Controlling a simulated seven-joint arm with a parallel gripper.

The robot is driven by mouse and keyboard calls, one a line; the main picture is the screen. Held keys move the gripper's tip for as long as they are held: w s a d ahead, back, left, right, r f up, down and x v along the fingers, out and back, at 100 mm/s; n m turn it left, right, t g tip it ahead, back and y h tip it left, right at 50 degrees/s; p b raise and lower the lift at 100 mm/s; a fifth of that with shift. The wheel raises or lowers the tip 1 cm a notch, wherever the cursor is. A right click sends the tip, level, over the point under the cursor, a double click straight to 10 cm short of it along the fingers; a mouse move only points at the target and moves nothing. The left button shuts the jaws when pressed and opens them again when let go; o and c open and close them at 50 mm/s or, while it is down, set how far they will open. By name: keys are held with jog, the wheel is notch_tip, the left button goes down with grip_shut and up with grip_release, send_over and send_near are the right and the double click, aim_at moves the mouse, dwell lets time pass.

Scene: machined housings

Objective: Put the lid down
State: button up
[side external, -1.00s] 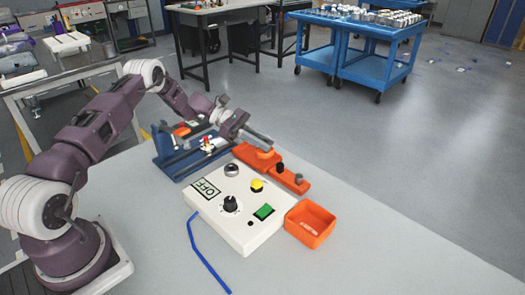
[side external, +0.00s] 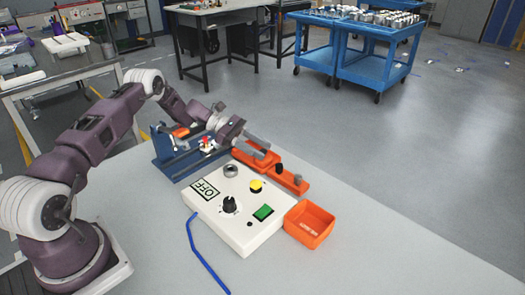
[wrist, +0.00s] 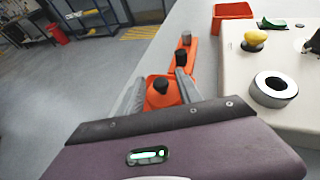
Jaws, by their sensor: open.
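An orange piece with a dark knob on top, which looks like the lid (wrist: 163,98), sits at the near end of the orange fixture (side external: 289,184). In the wrist view it lies between the two grey fingers of my gripper (wrist: 162,77), with gaps showing beside it. In the side view my gripper (side external: 259,150) is open at that end of the fixture, and its fingers partly cover the piece. I cannot tell how the piece is seated underneath.
A black peg (wrist: 181,58) and a grey peg (wrist: 186,38) stand further along the fixture. A white control box (side external: 232,208) is beside it, with an orange bin (side external: 310,224) at its corner. A blue frame (side external: 168,150) stands behind. The table's front right is clear.

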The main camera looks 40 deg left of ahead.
jog(key=v, duration=1)
jog(key=shift+s+a+r, duration=0.1)
jog(key=shift+s+a, duration=0.15)
jog(key=shift+a, duration=0.1)
jog(key=s+d+r+m+g+y, duration=0.25)
jog(key=s+d+r+m, duration=0.35)
jog(key=d+r, duration=0.35)
jog(key=s+d+r+m+g+y, duration=0.1)
jog(key=s+d+r+m+y, duration=0.35)
jog(key=d+r, duration=0.5)
jog(key=s+d+r+m+t+y, duration=0.2)
jog(key=s+m, duration=1)
jog(key=s, duration=1.2)
jog(key=t+y, duration=0.2)
jog(key=y, duration=0.1)
jog(key=shift+s, duration=0.2)
